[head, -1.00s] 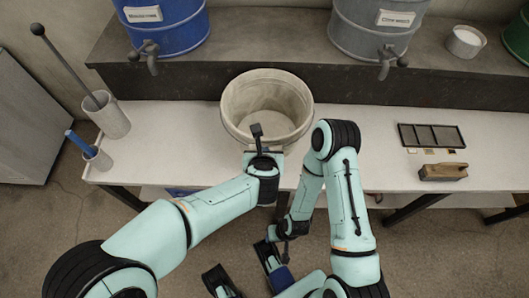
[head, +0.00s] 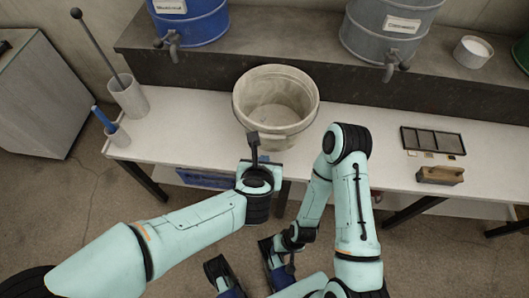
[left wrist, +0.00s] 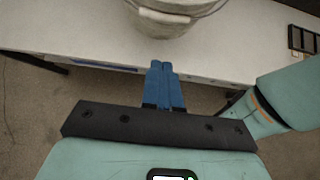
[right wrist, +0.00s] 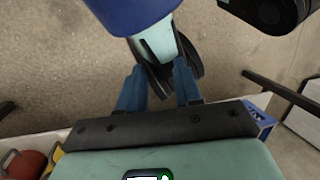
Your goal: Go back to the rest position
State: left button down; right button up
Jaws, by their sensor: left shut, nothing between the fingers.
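My left gripper (left wrist: 164,66) is shut and empty, its blue fingers together in the left wrist view. In the head view my left wrist (head: 256,182) is in front of the table's front edge, below the bucket in the picture, and the blue fingers are hidden. My right gripper (right wrist: 158,85) is open and empty in the right wrist view, its blue fingers apart, low over the floor near my own base. In the head view my right arm is folded downward. The pale bucket (head: 275,110) stands upright on the table, touched by neither gripper.
The white table (head: 185,130) has a dark raised ledge behind, with a blue drum (head: 190,18) and a grey drum (head: 385,30). A white holder (head: 128,97) with a long black rod stands left. A dark tray (head: 432,140) and a wooden block (head: 440,175) lie right.

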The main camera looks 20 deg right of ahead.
pick_arm(q)
jog(key=shift+s+a+r, duration=0.1)
jog(key=shift+s+r, duration=0.05)
pick_arm(e)
jog(key=shift+s+r, duration=0.1)
